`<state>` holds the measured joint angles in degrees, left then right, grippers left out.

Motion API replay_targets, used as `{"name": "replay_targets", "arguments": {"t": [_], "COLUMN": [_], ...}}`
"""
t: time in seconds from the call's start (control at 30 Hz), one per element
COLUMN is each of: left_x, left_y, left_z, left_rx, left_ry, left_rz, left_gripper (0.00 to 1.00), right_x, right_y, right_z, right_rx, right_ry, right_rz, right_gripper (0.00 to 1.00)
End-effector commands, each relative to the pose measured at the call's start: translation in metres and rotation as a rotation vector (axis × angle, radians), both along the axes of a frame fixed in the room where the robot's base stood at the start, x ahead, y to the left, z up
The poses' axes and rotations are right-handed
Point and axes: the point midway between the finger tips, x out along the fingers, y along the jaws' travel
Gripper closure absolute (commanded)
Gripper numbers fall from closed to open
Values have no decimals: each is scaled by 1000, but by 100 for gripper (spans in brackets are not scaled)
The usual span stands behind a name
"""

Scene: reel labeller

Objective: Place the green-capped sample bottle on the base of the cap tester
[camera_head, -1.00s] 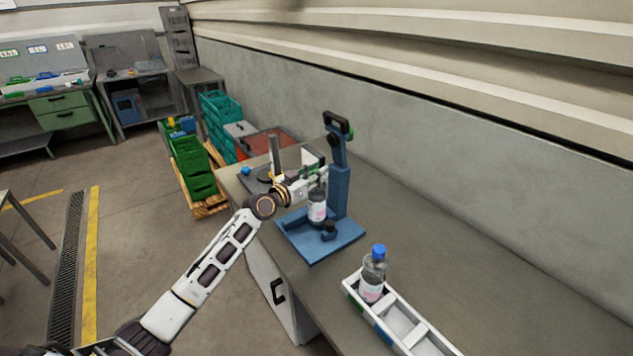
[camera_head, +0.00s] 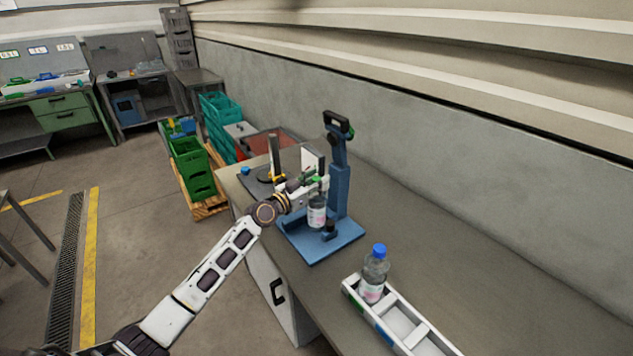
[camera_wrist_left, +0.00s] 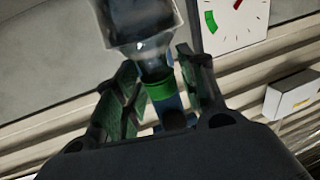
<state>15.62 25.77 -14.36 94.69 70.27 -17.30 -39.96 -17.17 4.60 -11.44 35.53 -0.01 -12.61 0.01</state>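The green-capped sample bottle (camera_head: 317,214), clear with a pale label, is upright at the front of the blue cap tester's column (camera_head: 340,190). My left gripper (camera_head: 318,182) is around its top from the left, shut on it. The bottle's bottom is over the tester's base (camera_head: 316,254); I cannot tell whether it touches. A dark round piece (camera_head: 329,231) on the base is close beside the bottle's lower end. In the left wrist view, the green cap (camera_wrist_left: 159,90) is between the fingers, the bottle body (camera_wrist_left: 140,20) beyond. My right gripper is not in view.
A white divided tray (camera_head: 402,327) at the front of the bench holds a blue-capped bottle (camera_head: 374,272). Another stand with a grey post (camera_head: 274,155) is behind the tester. The bench right of the tester is clear up to the wall.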

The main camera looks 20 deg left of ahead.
Motion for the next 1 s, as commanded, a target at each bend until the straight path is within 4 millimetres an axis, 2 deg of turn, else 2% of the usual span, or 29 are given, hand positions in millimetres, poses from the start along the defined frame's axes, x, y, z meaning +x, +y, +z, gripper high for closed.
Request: {"name": "replay_targets", "arguments": {"t": [0.57,1.0], "left_x": [0,-33], "left_y": [0,17], "left_z": [3,0], "left_rx": [-1,0], "left_ry": [0,1], "left_rz": [0,0], "left_gripper": [53,53], "right_x": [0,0], "right_y": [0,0], "right_z": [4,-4], "right_rx": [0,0], "right_ry": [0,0], "right_rz": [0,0], "right_gripper": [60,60]}}
